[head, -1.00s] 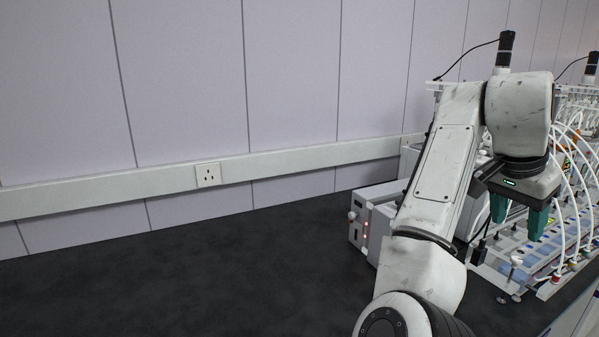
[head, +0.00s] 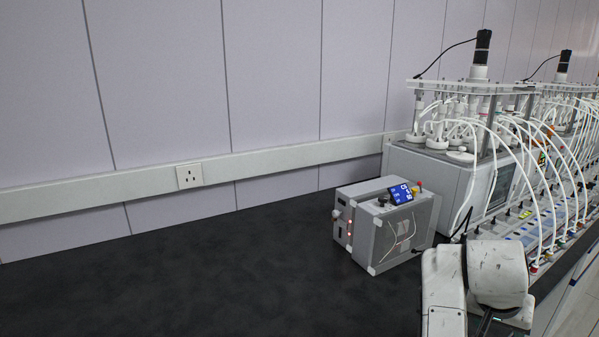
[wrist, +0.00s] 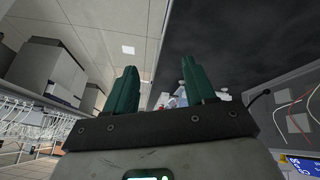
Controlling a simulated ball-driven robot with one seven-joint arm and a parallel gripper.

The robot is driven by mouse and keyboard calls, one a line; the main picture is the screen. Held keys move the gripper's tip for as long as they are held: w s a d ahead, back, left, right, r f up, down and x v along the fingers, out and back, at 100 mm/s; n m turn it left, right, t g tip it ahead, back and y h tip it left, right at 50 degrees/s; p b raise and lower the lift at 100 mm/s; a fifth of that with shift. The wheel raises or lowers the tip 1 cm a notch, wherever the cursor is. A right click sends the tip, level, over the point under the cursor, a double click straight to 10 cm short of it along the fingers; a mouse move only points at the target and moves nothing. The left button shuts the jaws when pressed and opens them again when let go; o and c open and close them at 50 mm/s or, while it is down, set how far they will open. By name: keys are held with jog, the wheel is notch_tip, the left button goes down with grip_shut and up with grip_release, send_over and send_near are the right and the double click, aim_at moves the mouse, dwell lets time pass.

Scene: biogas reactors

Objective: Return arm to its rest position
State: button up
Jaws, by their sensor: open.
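My gripper (wrist: 160,88) shows in the wrist view with its two green fingers apart and nothing between them. In the head view only my white arm links show at the bottom right, in front of the bench edge; the gripper's fingers are not visible there. My arm is folded low, apart from the equipment on the bench.
A grey control box (head: 395,230) with a small blue screen (head: 400,194) stands on the black bench (head: 200,275). Behind it to the right are reactors (head: 470,125) with several white tubes. The bench's left side is clear. A wall socket (head: 189,176) is at the back.

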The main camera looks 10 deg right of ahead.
jog(key=s+a+f+n+y, duration=0.2)
jog(key=s+a+f+n, duration=0.1)
jog(key=s+a+f, duration=0.2)
jog(key=s+a+f+n+y, duration=0.1)
jog(key=s+a+f+n, duration=0.2)
jog(key=s+f, duration=0.7)
jog(key=s+a+f+n+g+y, duration=0.1)
jog(key=s+a+f+n+y, duration=0.1)
jog(key=s+a+f, duration=0.5)
jog(key=s+n, duration=0.1)
jog(key=s, duration=0.4)
jog(key=shift+s+a+f+y, duration=0.15)
jog(key=shift+s+a+y, duration=0.15)
jog(key=shift+a, duration=0.1)
